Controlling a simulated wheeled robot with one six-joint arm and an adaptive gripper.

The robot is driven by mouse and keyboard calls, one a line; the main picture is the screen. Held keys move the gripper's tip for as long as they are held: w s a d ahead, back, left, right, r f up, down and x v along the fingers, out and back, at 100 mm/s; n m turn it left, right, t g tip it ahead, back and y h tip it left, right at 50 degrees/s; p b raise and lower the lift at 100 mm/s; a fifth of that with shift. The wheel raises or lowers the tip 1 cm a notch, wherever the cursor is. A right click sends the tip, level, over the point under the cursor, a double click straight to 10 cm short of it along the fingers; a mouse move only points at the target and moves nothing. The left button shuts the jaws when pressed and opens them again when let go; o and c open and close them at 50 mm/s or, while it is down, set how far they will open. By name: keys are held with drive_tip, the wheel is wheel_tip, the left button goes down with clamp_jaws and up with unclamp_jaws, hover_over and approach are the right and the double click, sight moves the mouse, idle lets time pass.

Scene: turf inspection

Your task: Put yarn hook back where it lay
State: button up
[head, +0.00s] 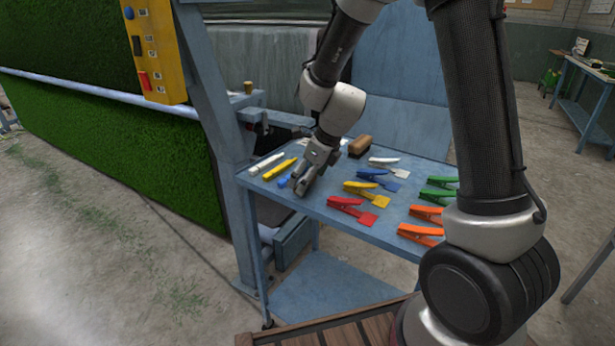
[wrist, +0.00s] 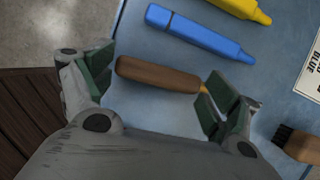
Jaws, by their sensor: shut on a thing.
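The yarn hook (wrist: 157,74) shows a brown wooden handle with a small brass-coloured end in the wrist view. My gripper (wrist: 160,88) is shut on it, with one green-padded finger at each end of the handle. The rest of the hook is hidden by the right finger. In the head view my gripper (head: 305,183) is low over the left part of the blue table (head: 323,212), and the hook cannot be made out there. I cannot tell whether the hook touches the table.
A blue marker (wrist: 200,33) lies beside the hook, with a yellow marker (wrist: 240,8) beyond. A brush (wrist: 297,143) and a printed label (wrist: 309,67) are at right. Coloured clips, including a red one (head: 351,209), cover the table's right side.

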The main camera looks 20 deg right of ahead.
drive_tip(key=shift+f, duration=0.5)
drive_tip(key=o, duration=0.9)
drive_tip(key=v, duration=1.2)
drive_tip(key=s+d+r+n+h, duration=0.1)
drive_tip(key=s+d+r+n, duration=0.2)
drive_tip(key=s+n, duration=0.5)
drive_tip(key=s+d+r+n+h, duration=0.1)
drive_tip(key=s+d+r+n, duration=0.2)
drive_tip(key=s+d+n, duration=0.3)
drive_tip(key=s+d+r+n+t+h, duration=0.1)
drive_tip(key=s+d+r+n, duration=0.2)
drive_tip(key=s+n, duration=0.7)
drive_tip(key=shift+d+r+n, duration=0.2)
drive_tip(key=shift+d+n, duration=1)
drive_tip(key=shift+n, duration=0.3)
